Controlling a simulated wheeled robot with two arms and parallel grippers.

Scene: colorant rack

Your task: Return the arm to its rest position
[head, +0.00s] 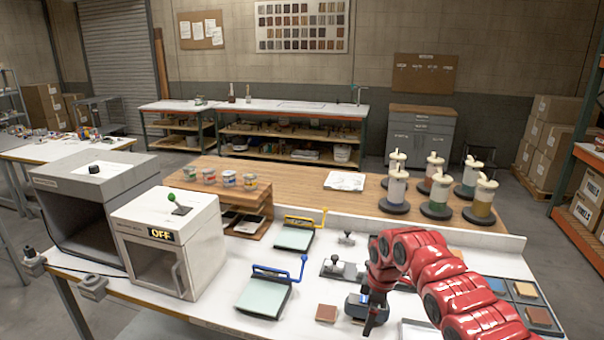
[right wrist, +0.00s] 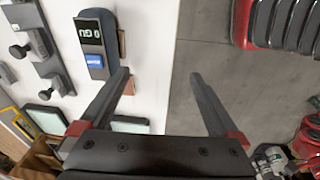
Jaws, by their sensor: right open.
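My red right arm (head: 430,270) reaches in from the right over the white worktop, bent with its wrist pointing down. My right gripper (right wrist: 159,77) is open, with nothing between its fingers. In the head view the black right gripper (head: 374,318) hangs near the front of the worktop, partly overlapping a small gloss meter (head: 355,303). In the right wrist view the meter (right wrist: 96,45), with a lit display and blue button, lies left of the fingers, apart from them. The fingers span the worktop edge and the grey floor. My left arm is not in view.
A brown tile (head: 326,313) lies left of the gripper. Two drawdown boards with blue (head: 264,298) and yellow (head: 294,238) handles, a white oven (head: 168,240) marked OFF and colorant dispensers (head: 437,196) stand around. Coloured tiles (head: 526,290) lie right, behind the arm.

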